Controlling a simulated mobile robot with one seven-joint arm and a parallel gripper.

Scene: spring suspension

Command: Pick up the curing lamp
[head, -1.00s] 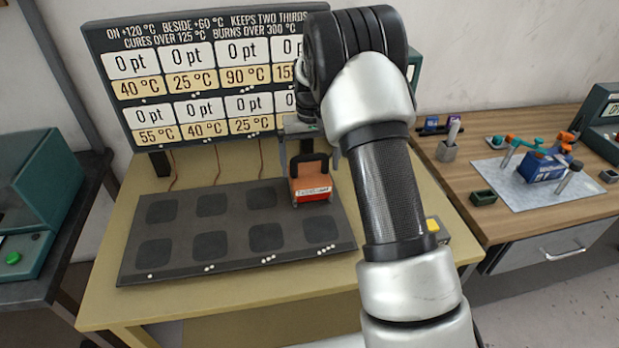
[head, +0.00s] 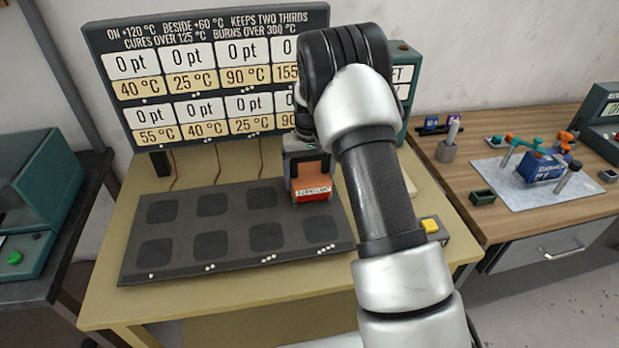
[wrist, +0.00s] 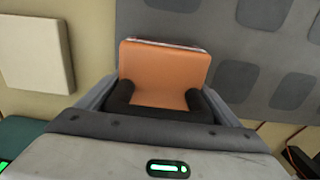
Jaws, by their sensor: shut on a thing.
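The curing lamp (head: 313,186) is an orange-red block with a white label on its front and a black handle on top. It stands at the back right pad of the dark mat (head: 130,272), and I see no clear gap under it. My gripper (head: 308,163) is down over the lamp from above, shut on its black handle. In the wrist view the lamp (wrist: 165,70) sits between the grey fingers, with parts of the black handle showing at both sides. My arm hides the area right of the lamp.
A board (head: 205,80) with point and temperature readings stands behind the mat. A yellow button box (head: 432,230) is at the table's right. A cream block (wrist: 35,50) lies beside the mat. The side table at right holds a blue box (head: 543,167). The other mat pads are empty.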

